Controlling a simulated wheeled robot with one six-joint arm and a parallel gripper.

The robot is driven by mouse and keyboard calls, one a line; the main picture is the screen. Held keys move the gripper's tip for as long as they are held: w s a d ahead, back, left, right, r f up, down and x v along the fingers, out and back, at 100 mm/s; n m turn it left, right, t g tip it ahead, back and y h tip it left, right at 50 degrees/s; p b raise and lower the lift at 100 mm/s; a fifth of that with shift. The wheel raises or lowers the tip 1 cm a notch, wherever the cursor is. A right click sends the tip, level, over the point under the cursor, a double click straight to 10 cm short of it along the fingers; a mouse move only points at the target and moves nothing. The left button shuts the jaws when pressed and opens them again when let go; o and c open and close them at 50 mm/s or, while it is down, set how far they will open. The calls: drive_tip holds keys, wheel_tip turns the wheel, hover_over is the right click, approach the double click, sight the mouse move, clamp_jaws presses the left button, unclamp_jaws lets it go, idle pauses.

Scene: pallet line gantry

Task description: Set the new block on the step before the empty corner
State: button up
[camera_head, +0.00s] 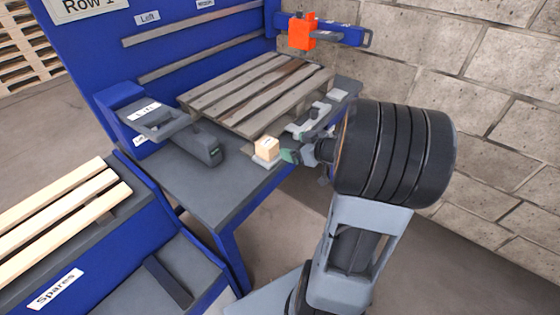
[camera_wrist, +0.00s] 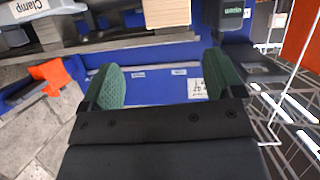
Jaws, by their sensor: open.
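A pale wooden block (camera_head: 267,147) sits on a small light pad (camera_head: 265,161) at the near corner of the slatted pallet (camera_head: 245,90). In the wrist view a pale wooden block (camera_wrist: 166,12) shows at the top edge, partly cut off, beyond my fingers. My gripper (camera_head: 303,147) is just right of the block in the head view. In the wrist view my gripper (camera_wrist: 165,83) is open, its green pads wide apart with nothing between them. The pallet's near right corner is partly hidden by my gripper and wrist.
A grey clamp (camera_head: 195,140) stands left of the pallet on the blue bench (camera_head: 195,180). An orange part (camera_head: 302,32) hangs on a blue arm behind. Spare slats (camera_head: 60,205) lie at left. The bench front is clear. A block wall (camera_head: 480,100) stands at right.

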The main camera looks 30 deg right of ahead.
wheel_tip(320, 180, up, 4)
drive_tip(key=w+m+g+h, duration=0.1)
drive_tip(key=m+h, duration=0.3)
drive_tip(key=h, duration=0.4)
drive_tip(key=s+a+f+g+y, duration=0.2)
drive_tip(key=s+a+g, duration=0.6)
drive_tip(key=s+a, duration=0.5)
drive_tip(key=a+y, duration=0.1)
drive_tip(key=a, duration=0.1)
drive_tip(key=shift+s+a+f+m+g, duration=0.3)
drive_tip(key=shift+a+f, duration=0.05)
drive_tip(key=shift+f, duration=0.05)
drive_tip(key=shift+r, duration=0.1)
